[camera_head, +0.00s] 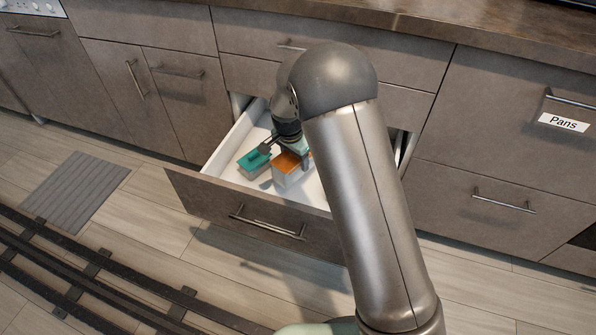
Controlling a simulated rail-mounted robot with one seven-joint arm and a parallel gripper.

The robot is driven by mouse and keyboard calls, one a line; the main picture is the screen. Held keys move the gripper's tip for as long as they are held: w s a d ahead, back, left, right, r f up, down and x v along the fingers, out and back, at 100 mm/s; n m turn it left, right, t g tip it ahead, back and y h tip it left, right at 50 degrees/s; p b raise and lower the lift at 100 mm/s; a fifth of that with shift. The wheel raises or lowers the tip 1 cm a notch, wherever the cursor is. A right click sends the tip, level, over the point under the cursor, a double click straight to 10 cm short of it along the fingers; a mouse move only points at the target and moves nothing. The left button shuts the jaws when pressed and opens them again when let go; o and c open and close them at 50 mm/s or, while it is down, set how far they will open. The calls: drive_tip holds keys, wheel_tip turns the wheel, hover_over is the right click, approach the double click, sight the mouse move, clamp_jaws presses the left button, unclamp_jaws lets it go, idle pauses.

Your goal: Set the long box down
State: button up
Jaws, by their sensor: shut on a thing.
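A box with an orange top and pale sides (288,171), which I take to be the long box, is inside the open drawer (262,221). My gripper (287,155) points down into the drawer and is shut on this box, with a finger at either side of its top. The box looks upright. I cannot tell whether its underside touches the drawer floor. My arm hides part of the box's right side and the right part of the drawer.
A grey box with a teal top (253,163) sits in the drawer, close to the left of the orange-topped box. The drawer's white left wall (230,139) and front panel stand around them. The worktop (440,20) overhangs behind. A drawer labelled "Pans" (563,122) is shut at right.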

drive_tip(key=shift+f+b, duration=0.85)
drive_tip(key=shift+f, duration=1.45)
drive_tip(key=shift+f, duration=0.15)
drive_tip(key=o, duration=1)
